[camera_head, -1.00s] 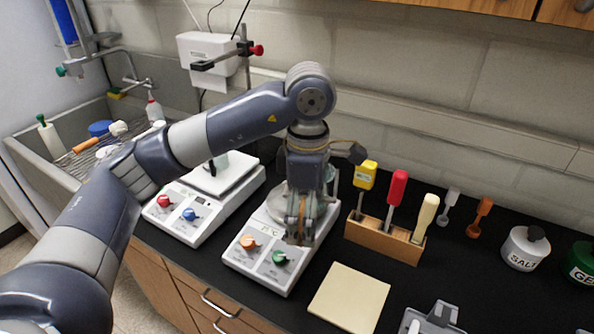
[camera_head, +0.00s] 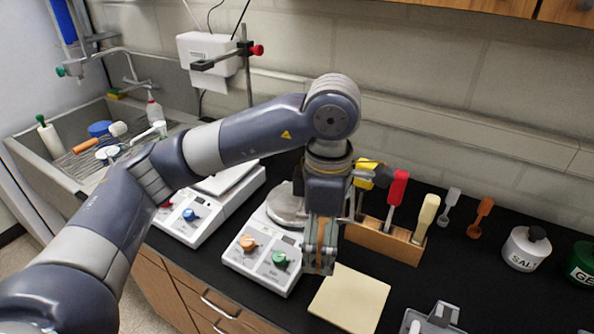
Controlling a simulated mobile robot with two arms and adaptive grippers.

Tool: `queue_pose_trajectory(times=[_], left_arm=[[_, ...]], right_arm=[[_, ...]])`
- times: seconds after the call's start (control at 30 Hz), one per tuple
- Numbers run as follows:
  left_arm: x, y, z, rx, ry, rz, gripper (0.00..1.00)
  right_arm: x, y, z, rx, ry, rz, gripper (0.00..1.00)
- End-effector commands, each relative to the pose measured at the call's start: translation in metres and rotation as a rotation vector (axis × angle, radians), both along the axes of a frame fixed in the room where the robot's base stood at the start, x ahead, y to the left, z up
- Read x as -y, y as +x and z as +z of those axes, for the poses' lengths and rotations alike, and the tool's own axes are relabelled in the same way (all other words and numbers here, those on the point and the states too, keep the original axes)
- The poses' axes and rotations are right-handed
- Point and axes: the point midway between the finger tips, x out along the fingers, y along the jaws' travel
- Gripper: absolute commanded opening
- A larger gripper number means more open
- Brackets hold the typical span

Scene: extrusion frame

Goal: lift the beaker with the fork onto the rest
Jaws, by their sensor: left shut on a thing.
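My left gripper (camera_head: 322,252) points down over the front right corner of the right hotplate (camera_head: 258,268), close to the cream square pad (camera_head: 350,298). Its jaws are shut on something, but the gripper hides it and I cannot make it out. I cannot clearly pick out the beaker or the fork. The hotplate's round top (camera_head: 287,204) shows partly behind the gripper and looks bare there. I cannot tell which item is the rest. My right gripper is not in view.
A wooden rack (camera_head: 384,243) holds yellow, red and cream handled tools just right of the gripper. A second balance-like unit (camera_head: 205,215) stands left. A salt jar (camera_head: 524,250) and a grey fixture (camera_head: 434,320) are at right. The sink (camera_head: 60,160) is far left.

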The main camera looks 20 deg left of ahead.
Motion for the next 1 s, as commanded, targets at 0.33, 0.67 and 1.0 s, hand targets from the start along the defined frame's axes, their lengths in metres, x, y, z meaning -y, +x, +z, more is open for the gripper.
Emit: queue_pose_trajectory(times=[0.33, 0.67, 1.0], left_arm=[[0.017, -0.013, 0.0, 0.001, -0.001, -0.002, 0.48], [0.032, -0.026, 0.001, 0.002, 0.0, -0.001, 0.48], [0.048, -0.039, 0.0, 0.001, -0.001, -0.001, 0.48]], right_arm=[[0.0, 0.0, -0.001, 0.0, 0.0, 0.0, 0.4], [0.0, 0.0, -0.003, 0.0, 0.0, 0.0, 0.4], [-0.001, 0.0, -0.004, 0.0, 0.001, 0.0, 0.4]])
